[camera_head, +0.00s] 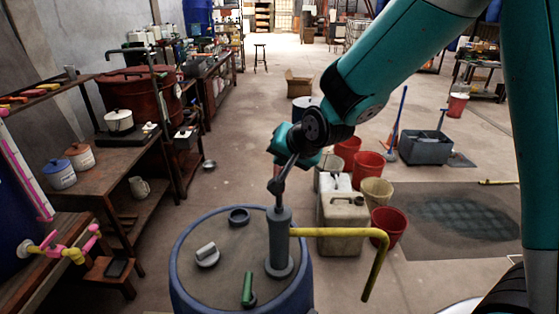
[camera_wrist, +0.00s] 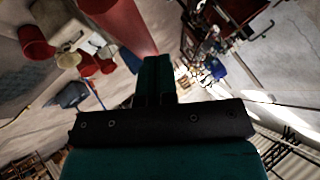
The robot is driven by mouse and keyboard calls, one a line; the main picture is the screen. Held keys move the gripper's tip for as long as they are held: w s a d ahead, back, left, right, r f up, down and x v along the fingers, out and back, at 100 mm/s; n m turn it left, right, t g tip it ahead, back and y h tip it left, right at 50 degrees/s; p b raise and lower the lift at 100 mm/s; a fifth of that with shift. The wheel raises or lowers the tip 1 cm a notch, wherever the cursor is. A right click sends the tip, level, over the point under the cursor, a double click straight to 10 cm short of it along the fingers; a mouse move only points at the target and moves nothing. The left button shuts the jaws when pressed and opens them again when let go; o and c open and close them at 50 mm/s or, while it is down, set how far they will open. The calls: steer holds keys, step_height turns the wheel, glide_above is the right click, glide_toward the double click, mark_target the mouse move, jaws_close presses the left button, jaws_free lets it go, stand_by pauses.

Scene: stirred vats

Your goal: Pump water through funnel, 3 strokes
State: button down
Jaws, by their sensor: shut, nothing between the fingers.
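A blue drum (camera_head: 190,262) stands at the front centre of the head view. A grey hand pump (camera_head: 279,240) rises upright from its lid, with a thin dark lever (camera_head: 286,172) at the top. A yellow spout (camera_head: 345,232) runs right from the pump and bends down. My gripper (camera_head: 290,158) is by the pump's upper end; its fingers are partly hidden there. In the wrist view the gripper (camera_wrist: 155,65) is shut and empty, beside a blurred reddish bar (camera_wrist: 122,22). I cannot tell whether it touches the lever. I cannot make out a funnel.
The lid carries a green-handled fitting (camera_head: 248,288), a grey cap (camera_head: 207,254) and a dark ring (camera_head: 239,216). A jerrycan (camera_head: 343,224) and red buckets (camera_head: 388,226) stand behind the spout. A wooden bench (camera_head: 100,178) lines the left. A white rim (camera_head: 462,306) shows below right.

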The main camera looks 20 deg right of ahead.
mark_target(282, 169)
steer(key=shift+r, duration=0.3)
step_height(282, 169, up, 6)
steer(key=p, duration=0.4)
stand_by(2.6)
